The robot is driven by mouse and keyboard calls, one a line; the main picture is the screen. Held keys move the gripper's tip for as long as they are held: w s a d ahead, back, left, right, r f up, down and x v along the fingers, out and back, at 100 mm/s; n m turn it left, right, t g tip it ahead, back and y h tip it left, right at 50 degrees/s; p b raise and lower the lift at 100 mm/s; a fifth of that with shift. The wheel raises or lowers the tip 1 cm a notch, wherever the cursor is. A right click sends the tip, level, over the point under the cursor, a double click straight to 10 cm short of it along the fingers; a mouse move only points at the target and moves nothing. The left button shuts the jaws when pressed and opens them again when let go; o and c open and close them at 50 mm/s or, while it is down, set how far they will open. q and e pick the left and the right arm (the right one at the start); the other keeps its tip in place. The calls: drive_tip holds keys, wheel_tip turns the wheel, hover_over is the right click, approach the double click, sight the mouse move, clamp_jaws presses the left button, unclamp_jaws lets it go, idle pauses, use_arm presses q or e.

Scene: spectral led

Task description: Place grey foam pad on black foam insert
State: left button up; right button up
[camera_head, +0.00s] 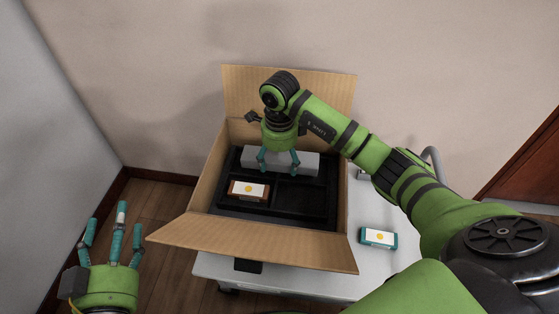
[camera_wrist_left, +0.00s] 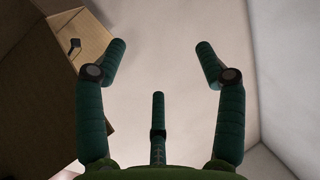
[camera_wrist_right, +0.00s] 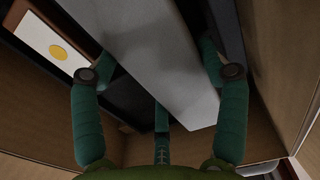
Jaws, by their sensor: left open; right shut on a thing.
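The grey foam pad (camera_head: 308,163) is a long light-grey block inside the open cardboard box, at the back of the black foam insert (camera_head: 304,203). My right gripper (camera_head: 279,160) reaches down into the box and is shut on the pad. In the right wrist view the pad (camera_wrist_right: 150,55) runs between the fingers (camera_wrist_right: 160,75). Whether the pad touches the insert cannot be told. The insert has recessed compartments; the front right one looks empty. My left gripper (camera_head: 115,235) is open and empty, left of the box; its spread fingers (camera_wrist_left: 157,70) also show in the left wrist view.
A brown box with a white label and yellow dot (camera_head: 249,190) lies in the insert's front left compartment. A teal box with a similar label (camera_head: 378,237) lies on the white table (camera_head: 235,266), right of the cardboard box (camera_head: 270,245), whose flaps stand open.

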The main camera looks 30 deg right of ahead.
sight(279, 159)
use_arm(q)
drive_tip(key=shift+r, duration=0.15)
use_arm(e)
drive_tip(key=shift+f, duration=0.15)
use_arm(q)
drive_tip(key=shift+d+r, duration=0.15)
drive_tip(key=shift+r, duration=0.25)
use_arm(e)
drive_tip(key=o, duration=0.9)
wheel_tip(279, 159, up, 6)
drive_tip(key=shift+r+p, duration=0.15)
drive_tip(key=shift+p, duration=0.8)
use_arm(q)
drive_tip(key=s+a+f+g+y, duration=0.1)
drive_tip(key=s+a+f+g, duration=0.1)
drive_tip(key=f, duration=0.3)
drive_tip(key=s+a+f+n+g+y+p, duration=0.1)
drive_tip(key=s+a+f+g, duration=0.1)
drive_tip(key=s+f+g, duration=0.2)
drive_tip(key=s+a+f+g+y, duration=0.2)
drive_tip(key=s+a+f+g, duration=0.1)
drive_tip(key=f, duration=0.4)
drive_tip(key=shift+s+f+n+g, duration=0.2)
drive_tip(key=shift+f+n+g, duration=0.1)
drive_tip(key=shift+g, duration=0.5)
use_arm(e)
wheel_tip(279, 159, up, 6)
